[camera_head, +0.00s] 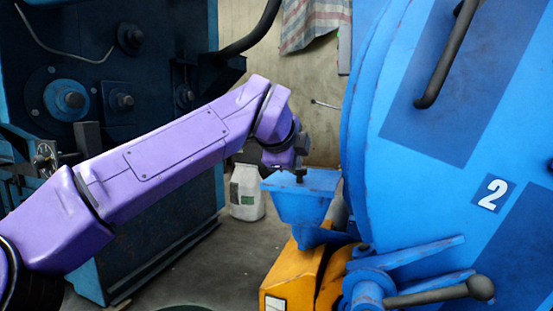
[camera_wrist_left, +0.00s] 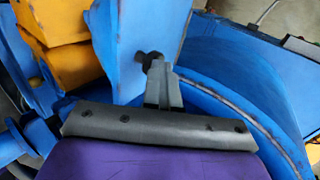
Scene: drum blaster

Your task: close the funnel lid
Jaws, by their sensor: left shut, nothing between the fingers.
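The blue funnel (camera_head: 303,207) stands in the middle of the head view, beside the large blue drum. Its blue lid (camera_head: 322,180) appears to lie flat across the top, though my gripper partly covers the view of it. A small dark knob (camera_head: 300,177) shows at the lid. My left gripper (camera_head: 301,158) is shut and empty, just above the lid by the knob. In the left wrist view the shut fingertips (camera_wrist_left: 158,70) are right next to the dark knob (camera_wrist_left: 150,58), in front of a blue panel (camera_wrist_left: 122,35). I cannot tell whether they touch it. My right gripper is out of view.
The big blue drum (camera_head: 420,180), marked 2, fills the right side. A black-knobbed lever (camera_head: 440,294) sticks out low on it. A yellow machine part (camera_head: 293,277) is below the funnel. A dark blue machine (camera_head: 110,60) stands left, and a white container (camera_head: 246,192) is on the floor behind.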

